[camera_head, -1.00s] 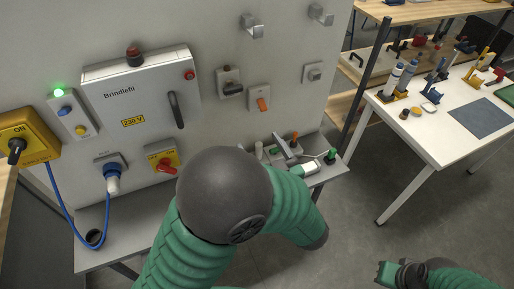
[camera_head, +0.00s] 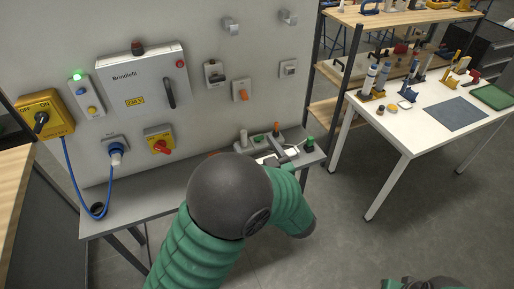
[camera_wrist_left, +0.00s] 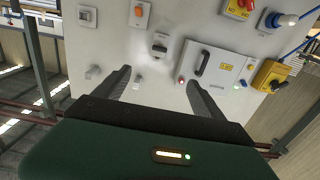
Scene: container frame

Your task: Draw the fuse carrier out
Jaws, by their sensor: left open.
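A grey fitting with a black front, which I take to be the fuse carrier (camera_head: 215,74) in its holder, is on the wall panel right of the Brindlefil cabinet. It also shows upside down in the left wrist view (camera_wrist_left: 159,48), just beyond the fingertips. My left gripper (camera_wrist_left: 159,76) is open and empty, its two dark fingers spread towards the panel. In the head view its dark fingers show above the shelf, low and right of the fitting. Of my right arm (camera_head: 430,284) only a sliver shows at the bottom edge, and its jaws are hidden.
The cabinet (camera_head: 146,85) has a black handle and red button. An orange switch (camera_head: 240,92) and two metal hooks (camera_head: 230,27) sit near the fitting. The grey shelf (camera_head: 150,196) holds small items at its right end. A white table (camera_head: 408,133) stands right.

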